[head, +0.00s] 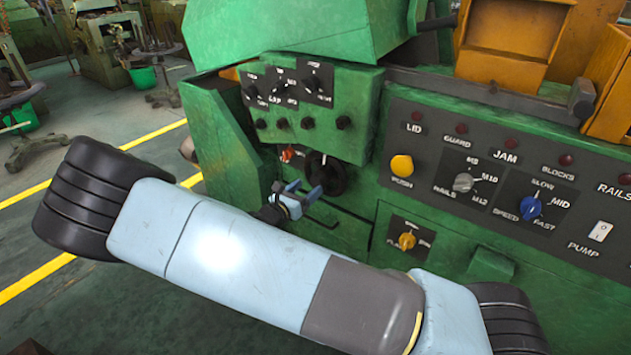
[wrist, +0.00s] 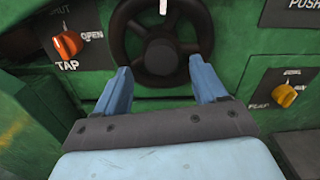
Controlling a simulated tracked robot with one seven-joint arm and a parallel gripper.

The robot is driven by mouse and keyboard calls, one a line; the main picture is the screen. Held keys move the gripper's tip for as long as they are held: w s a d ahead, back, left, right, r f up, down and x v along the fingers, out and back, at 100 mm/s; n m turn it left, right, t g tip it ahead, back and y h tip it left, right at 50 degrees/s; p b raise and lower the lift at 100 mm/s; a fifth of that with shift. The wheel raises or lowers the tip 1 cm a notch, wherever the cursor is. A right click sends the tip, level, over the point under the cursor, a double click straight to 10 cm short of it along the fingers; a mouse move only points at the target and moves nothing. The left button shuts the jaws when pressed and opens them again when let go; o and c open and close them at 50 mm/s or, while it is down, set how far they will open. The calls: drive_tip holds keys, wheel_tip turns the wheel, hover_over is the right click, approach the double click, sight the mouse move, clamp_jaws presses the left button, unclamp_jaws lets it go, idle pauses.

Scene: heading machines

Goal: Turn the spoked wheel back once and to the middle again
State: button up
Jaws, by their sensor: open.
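The spoked wheel (wrist: 125,45) is black with a round hub and a white mark at the top of its rim. In the wrist view it is upright on the green machine front, at the top centre. My gripper (wrist: 160,77) is open, its two blue fingers apart and pointing at the lower part of the wheel, with nothing between them that I can see clearly. I cannot tell whether the fingers touch the rim. In the head view the wheel (head: 327,174) shows just beyond and right of my gripper (head: 302,194); my arm crosses in front below it.
An orange tap knob (wrist: 68,43) is left of the wheel, and a yellow knob (wrist: 285,95) is at its lower right. A panel of small black knobs (head: 290,90) is above. A larger panel (head: 500,190) with buttons and switches stands right.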

sight(314, 181)
drive_tip(key=shift+x, duration=3)
drive_tip(key=shift+c, duration=0.4)
drive_tip(key=shift+a, duration=0.1)
clamp_jaws()
